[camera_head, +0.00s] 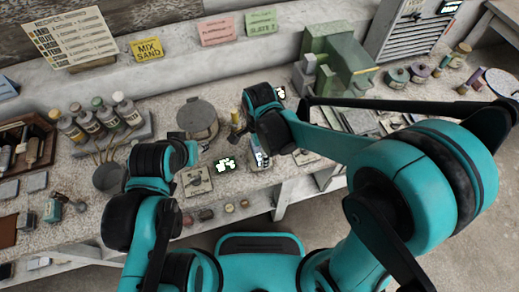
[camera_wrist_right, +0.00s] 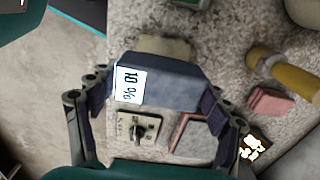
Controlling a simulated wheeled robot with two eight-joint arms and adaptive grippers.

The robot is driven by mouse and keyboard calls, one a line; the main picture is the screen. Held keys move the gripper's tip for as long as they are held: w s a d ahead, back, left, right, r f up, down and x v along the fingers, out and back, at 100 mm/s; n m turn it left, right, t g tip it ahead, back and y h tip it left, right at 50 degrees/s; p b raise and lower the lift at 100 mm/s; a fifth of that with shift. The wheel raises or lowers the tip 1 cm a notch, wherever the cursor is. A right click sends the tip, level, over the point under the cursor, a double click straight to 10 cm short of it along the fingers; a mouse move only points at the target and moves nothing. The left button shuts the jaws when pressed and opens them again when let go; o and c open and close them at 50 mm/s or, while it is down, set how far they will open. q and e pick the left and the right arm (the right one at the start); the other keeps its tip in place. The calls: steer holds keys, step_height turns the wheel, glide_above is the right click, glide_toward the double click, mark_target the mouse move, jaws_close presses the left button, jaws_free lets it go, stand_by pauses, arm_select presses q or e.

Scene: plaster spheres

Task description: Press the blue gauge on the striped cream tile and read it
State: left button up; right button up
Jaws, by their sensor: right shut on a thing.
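The blue gauge (camera_wrist_right: 185,85) sits between the fingers of my right gripper (camera_wrist_right: 158,108) in the right wrist view. Its white display reads "10 %". In the head view the gauge (camera_head: 260,158) shows small under my right gripper (camera_head: 262,145), over the workbench. A cream block or tile (camera_wrist_right: 165,47) shows just past the gauge; its stripes cannot be made out, and whether the gauge touches it is unclear. My left gripper (camera_head: 183,150) hangs over the bench front, its fingers not clearly visible.
A plate with a knob (camera_wrist_right: 138,130) and a reddish-framed tile (camera_wrist_right: 190,135) lie near the gauge. A yellow-ended cylinder (camera_wrist_right: 285,75) and a pink block (camera_wrist_right: 270,103) are to its right. A round lidded pot (camera_head: 198,118), bottles (camera_head: 103,115) and a green machine (camera_head: 337,58) stand on the bench.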

steer(key=shift+r+p, duration=1.6)
steer(key=shift+r, duration=0.8)
steer(key=shift+f, duration=0.1)
